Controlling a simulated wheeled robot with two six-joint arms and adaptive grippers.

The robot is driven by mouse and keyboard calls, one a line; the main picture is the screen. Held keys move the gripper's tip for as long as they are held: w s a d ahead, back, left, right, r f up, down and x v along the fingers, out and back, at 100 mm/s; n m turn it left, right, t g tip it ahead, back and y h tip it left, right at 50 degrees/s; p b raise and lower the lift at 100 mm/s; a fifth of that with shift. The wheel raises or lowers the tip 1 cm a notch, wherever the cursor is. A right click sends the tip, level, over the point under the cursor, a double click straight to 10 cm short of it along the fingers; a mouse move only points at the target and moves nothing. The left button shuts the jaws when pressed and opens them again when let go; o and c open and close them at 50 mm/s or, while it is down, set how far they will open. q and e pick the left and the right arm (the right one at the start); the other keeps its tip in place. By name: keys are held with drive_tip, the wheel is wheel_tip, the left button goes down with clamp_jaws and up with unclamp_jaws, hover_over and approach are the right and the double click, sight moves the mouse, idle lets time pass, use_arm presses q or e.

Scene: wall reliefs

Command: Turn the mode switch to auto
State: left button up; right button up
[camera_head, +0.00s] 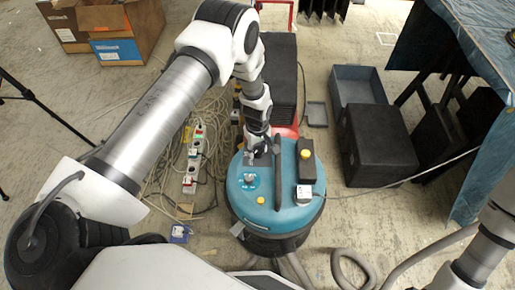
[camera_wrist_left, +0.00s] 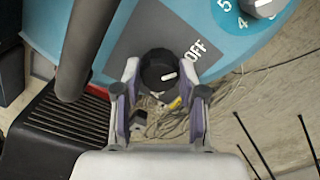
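The teal round machine (camera_head: 285,208) stands on the floor below me. Its black mode switch (camera_wrist_left: 157,70) sits on a grey panel (camera_wrist_left: 140,38) in the wrist view, beside the printed word OFF (camera_wrist_left: 194,50). The white mark on the switch points right, roughly towards OFF. My left gripper (camera_wrist_left: 159,64) has one finger on each side of the switch, and both fingertips appear to touch it. In the head view my left gripper (camera_head: 258,156) reaches down to the machine's top and hides the switch. My right gripper is out of view.
A numbered dial (camera_head: 250,180) and yellow button (camera_head: 261,200) share the machine's top. A black handle (camera_head: 277,168) and a box with a yellow knob (camera_head: 306,155) stand close by. Cables and a power strip (camera_head: 194,158) lie left; a black case (camera_head: 375,148) stands right.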

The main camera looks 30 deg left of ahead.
use_arm(q)
drive_tip(key=shift+c, duration=1)
drive_tip(key=shift+m, duration=0.3)
drive_tip(key=m, duration=0.4)
drive_tip(key=m+b, duration=0.1)
drive_tip(key=m, duration=0.6)
drive_tip(key=shift+m, duration=0.3)
drive_tip(key=m, duration=0.6)
drive_tip(key=shift+w+b, duration=0.1)
drive_tip(key=shift+b, duration=0.3)
drive_tip(key=m, duration=0.5)
drive_tip(key=shift+m+b, duration=0.3)
drive_tip(key=shift+m, duration=0.1)
